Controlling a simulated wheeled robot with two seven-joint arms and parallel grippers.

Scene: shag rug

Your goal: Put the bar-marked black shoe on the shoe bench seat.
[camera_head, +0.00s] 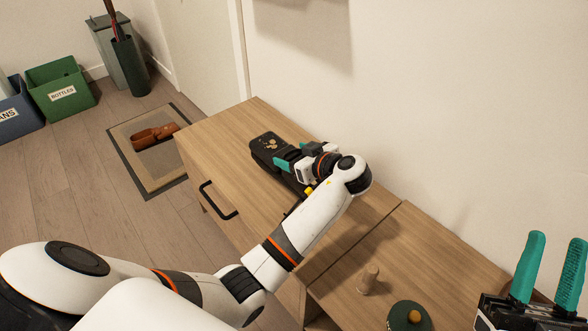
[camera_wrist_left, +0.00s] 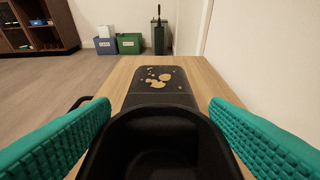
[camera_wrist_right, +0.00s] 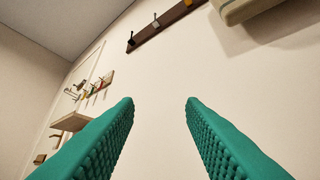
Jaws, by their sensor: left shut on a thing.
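A black shoe (camera_head: 265,146) with tan blotches on its toe is at the wooden cabinet top (camera_head: 225,125), toe pointing away from me. My left gripper (camera_head: 292,165) is shut on the shoe's rear part, its teal fingers on either side. The left wrist view shows the shoe's toe (camera_wrist_left: 160,84) and dark opening between the fingers. I cannot tell whether the sole touches the wood. No bar mark is distinguishable among the blotches. My right gripper (camera_head: 550,270) is open and empty, raised at the lower right. No shoe bench seat is clearly identifiable.
A second wooden top (camera_head: 440,255) adjoins at lower right, with a wooden peg (camera_head: 368,279) and a round dark green object (camera_head: 408,317). A brown shoe (camera_head: 153,137) lies on a floor mat (camera_head: 120,128). A green bin (camera_head: 60,85) stands beyond. The wall borders the cabinet.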

